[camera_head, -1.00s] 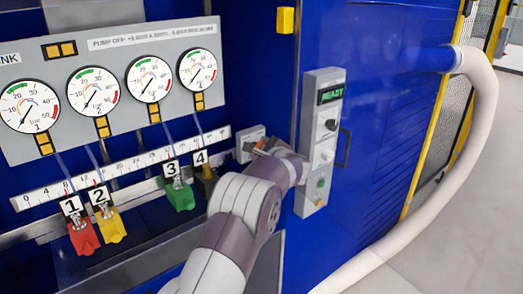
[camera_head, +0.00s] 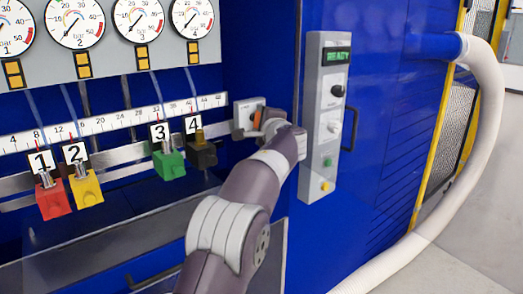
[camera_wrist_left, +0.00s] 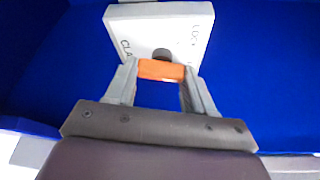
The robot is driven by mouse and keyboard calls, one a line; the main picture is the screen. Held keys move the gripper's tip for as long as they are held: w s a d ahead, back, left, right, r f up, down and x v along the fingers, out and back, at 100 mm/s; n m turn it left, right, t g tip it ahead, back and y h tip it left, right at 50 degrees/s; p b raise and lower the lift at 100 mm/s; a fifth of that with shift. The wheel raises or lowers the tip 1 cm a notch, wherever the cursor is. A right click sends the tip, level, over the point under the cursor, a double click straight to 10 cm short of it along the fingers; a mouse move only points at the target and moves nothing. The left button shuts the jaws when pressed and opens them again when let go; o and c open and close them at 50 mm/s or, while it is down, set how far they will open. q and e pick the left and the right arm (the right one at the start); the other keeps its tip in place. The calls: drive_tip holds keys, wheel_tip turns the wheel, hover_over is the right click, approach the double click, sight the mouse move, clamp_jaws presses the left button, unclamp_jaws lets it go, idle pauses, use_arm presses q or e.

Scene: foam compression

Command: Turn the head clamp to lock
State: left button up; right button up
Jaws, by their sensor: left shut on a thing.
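The head clamp is a pale box (camera_wrist_left: 200,22) on the blue machine, with "CLA..." and "LOCK" lettering partly hidden, and an orange handle (camera_wrist_left: 161,70) on a dark round pivot. In the left wrist view the handle lies crosswise between the fingers of my left gripper (camera_wrist_left: 158,78), which is shut on it. In the head view the clamp box (camera_head: 244,112) sits at the right end of the scale rail, and my left gripper (camera_head: 262,122) is at its front, partly hidden by its own wrist. My right gripper is not in view.
A control panel (camera_head: 323,115) with a green-lit display, knob and buttons stands just right of the gripper. Numbered red (camera_head: 53,202), yellow (camera_head: 86,188), green (camera_head: 168,164) and black (camera_head: 201,152) blocks sit along the rail to the left. A thick white hose (camera_head: 487,110) curves at right.

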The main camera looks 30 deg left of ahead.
use_arm(q)
drive_tip(key=shift+f+n+t+y+b, duration=0.2)
drive_tip(key=shift+n+y+b, duration=0.5)
drive_tip(key=shift+n+b, duration=1.5)
drive_tip(key=shift+r+n+t+y+b, duration=0.2)
drive_tip(key=shift+n+y+b, duration=0.5)
drive_tip(key=shift+n+b, duration=1.45)
drive_tip(key=shift+f+n+t+y+b, duration=0.25)
drive_tip(key=shift+n+y+b, duration=0.45)
drive_tip(key=shift+n+b, duration=1.5)
drive_tip(key=shift+r+m+b, duration=0.2)
drive_tip(key=shift+m+b, duration=0.15)
drive_tip(key=shift+b, duration=0.3)
drive_tip(key=o, duration=1)
drive_tip(key=shift+o, duration=0.2)
